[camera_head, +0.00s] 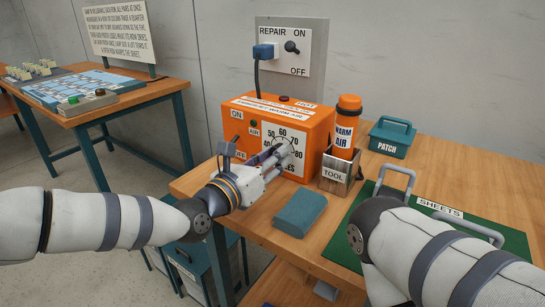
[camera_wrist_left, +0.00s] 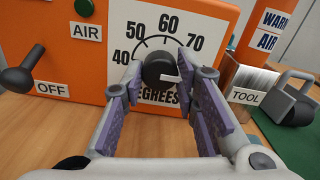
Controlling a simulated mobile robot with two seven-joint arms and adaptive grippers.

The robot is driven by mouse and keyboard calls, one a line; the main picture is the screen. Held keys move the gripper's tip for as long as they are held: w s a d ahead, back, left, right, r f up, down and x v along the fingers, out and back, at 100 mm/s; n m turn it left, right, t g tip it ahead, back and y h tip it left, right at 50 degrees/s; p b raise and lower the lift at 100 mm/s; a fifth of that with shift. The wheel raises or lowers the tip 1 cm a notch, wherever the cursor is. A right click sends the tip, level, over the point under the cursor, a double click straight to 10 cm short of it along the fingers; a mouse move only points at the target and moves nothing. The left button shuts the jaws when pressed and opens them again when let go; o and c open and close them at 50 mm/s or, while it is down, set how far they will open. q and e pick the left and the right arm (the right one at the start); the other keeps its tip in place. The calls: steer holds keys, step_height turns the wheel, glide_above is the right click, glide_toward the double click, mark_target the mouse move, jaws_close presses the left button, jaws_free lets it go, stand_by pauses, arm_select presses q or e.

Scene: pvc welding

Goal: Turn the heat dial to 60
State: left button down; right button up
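The heat dial is a black round knob (camera_wrist_left: 160,68) with a white mark on its lower right side, on a white degrees scale (camera_wrist_left: 168,24) on the orange heater box (camera_head: 258,122). In the left wrist view 40, 50, 60 and 70 show, with 60 at the top. The mark points right and down, away from 60. My left gripper (camera_head: 275,156) is at the dial; in the left wrist view its purple-padded fingers (camera_wrist_left: 162,84) stand apart on either side of the knob. Whether they touch it I cannot tell. My right gripper is out of view.
An OFF lever (camera_wrist_left: 22,72) is left of the dial. A tool holder (camera_head: 339,172) with an orange warm-air bottle (camera_head: 346,128) stands right of the box. A blue block (camera_head: 300,213) lies in front. My right forearm covers part of the green mat (camera_head: 515,243).

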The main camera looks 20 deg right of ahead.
steer(key=shift+w+r, duration=0.1)
steer(key=shift+r, duration=0.05)
arm_select(q)
steer(key=n+p, duration=0.1)
steer(key=n, duration=0.2)
steer(key=shift+r, duration=0.1)
steer(key=n+p, duration=0.1)
steer(key=n, duration=0.3)
steer(key=shift+n, duration=0.3)
steer(key=n, duration=0.4)
steer(key=shift+f, duration=0.2)
steer(key=n, duration=0.6)
steer(key=shift+s+d+p, duration=0.1)
steer(key=shift+p, duration=0.2)
arm_select(e)
steer(key=w+r, duration=0.1)
steer(key=w+r+t, duration=0.1)
steer(key=shift+w+r, duration=0.2)
steer(key=shift+r, duration=0.1)
arm_select(q)
steer(key=c, duration=1.2)
jaws_free()
steer(key=shift+r, duration=0.1)
steer(key=shift+c, duration=0.2)
